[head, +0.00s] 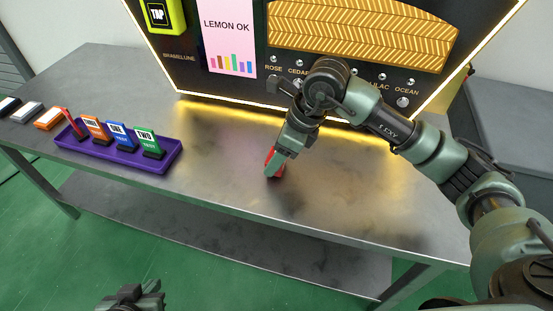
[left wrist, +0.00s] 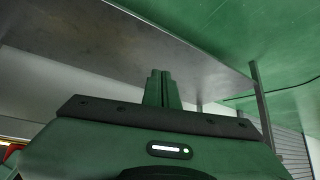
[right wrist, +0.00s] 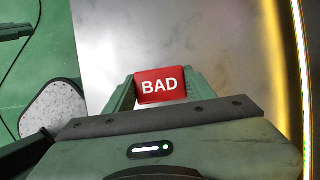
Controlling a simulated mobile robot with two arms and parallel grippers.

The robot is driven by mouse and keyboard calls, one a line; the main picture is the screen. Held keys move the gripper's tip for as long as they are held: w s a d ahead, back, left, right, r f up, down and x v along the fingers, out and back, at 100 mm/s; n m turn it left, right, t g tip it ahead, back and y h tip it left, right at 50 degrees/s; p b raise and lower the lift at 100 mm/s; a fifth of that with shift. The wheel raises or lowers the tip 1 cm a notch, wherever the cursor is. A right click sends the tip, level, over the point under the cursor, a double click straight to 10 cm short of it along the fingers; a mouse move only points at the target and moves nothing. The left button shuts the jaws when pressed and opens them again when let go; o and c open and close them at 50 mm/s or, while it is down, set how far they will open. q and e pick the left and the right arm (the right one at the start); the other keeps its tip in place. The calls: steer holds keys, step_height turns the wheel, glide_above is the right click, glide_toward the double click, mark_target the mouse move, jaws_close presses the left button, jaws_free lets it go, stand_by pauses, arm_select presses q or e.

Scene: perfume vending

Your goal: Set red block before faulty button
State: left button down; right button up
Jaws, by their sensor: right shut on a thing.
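The red block (head: 275,162) is in my right gripper (head: 279,160), low over the middle of the table. In the right wrist view the red block (right wrist: 161,85) shows the word BAD between the two fingers. My left gripper (head: 130,298) is low at the bottom left, away from the table top; its fingers are together and empty in the left wrist view (left wrist: 162,88). The machine has a row of small buttons: ROSE (head: 273,58), CEDAR (head: 300,63), LILAC (head: 382,77) and OCEAN (head: 411,82). My right arm hides the middle of the row. The screen (head: 228,38) reads LEMON OK.
A purple tray (head: 165,163) at the left holds several upright coloured blocks, including ONE and TWO. Orange, grey and black blocks lie beyond its left end. The metal table (head: 220,190) is clear around the red block. A yellow TRP sign (head: 160,14) is on the machine.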

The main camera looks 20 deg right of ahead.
steer(key=shift+f, duration=0.45)
arm_select(q)
steer(key=shift+w+d+r, duration=0.15)
steer(key=shift+w+r, duration=0.15)
steer(key=shift+w, duration=0.15)
arm_select(e)
steer(key=shift+f, duration=0.1)
steer(key=o, duration=1.4)
arm_select(q)
steer(key=shift+w+d+r+t, duration=0.15)
steer(key=shift+w+r+t, duration=0.1)
steer(key=shift+w+t, duration=0.2)
steer(key=s+a+f+g+p, duration=0.1)
steer(key=s+g, duration=0.1)
steer(key=s, duration=0.3)
steer(key=s+a+f+g+y+p, duration=0.1)
steer(key=s+a+f+g, duration=0.1)
steer(key=s+g, duration=0.1)
steer(key=shift+s, duration=0.85)
arm_select(e)
steer(key=shift+v, duration=6.15)
